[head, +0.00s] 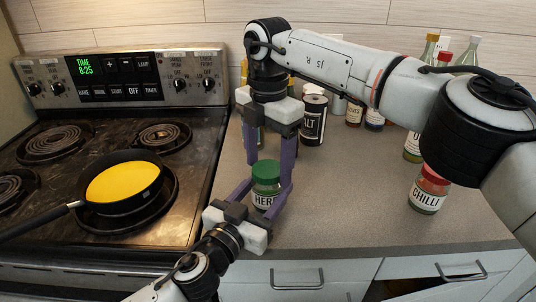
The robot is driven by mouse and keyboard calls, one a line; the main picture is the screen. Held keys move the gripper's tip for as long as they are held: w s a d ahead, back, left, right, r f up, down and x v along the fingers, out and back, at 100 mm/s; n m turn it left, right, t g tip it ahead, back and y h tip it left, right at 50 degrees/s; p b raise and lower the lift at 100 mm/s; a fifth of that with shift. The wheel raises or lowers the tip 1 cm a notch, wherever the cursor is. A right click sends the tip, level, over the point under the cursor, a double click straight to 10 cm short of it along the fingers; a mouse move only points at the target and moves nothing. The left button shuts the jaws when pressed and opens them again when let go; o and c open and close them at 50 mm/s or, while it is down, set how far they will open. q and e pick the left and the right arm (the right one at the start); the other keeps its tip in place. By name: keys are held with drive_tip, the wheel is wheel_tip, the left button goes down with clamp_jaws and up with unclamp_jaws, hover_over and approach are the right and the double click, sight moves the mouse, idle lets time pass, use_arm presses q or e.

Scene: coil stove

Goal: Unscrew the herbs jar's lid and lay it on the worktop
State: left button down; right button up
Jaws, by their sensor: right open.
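The herbs jar (264,201) is a small glass jar with a white label, upright above or on the worktop (330,215); I cannot tell if its base touches. Its green lid (266,171) is on top of it. My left gripper (266,188) comes from the lower left, its purple fingers against both sides of the jar's body. My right gripper (269,162) points down from above, open, with its purple fingers on either side of the lid and a gap around it. The fingertips of the two grippers overlap in the picture.
A stove with a pan (122,207) of yellow food stands at the left. A chilli jar (430,190) with a red lid is at the right. A black-and-white salt canister (313,120) and several bottles stand at the back. The worktop between the herbs and chilli jars is clear.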

drive_tip(key=c, duration=1.1)
drive_tip(key=n, duration=1.7)
drive_tip(key=shift+n, duration=0.3)
drive_tip(key=n, duration=1.1)
drive_tip(key=shift+r, duration=0.1)
drive_tip(key=shift+r, duration=0.2)
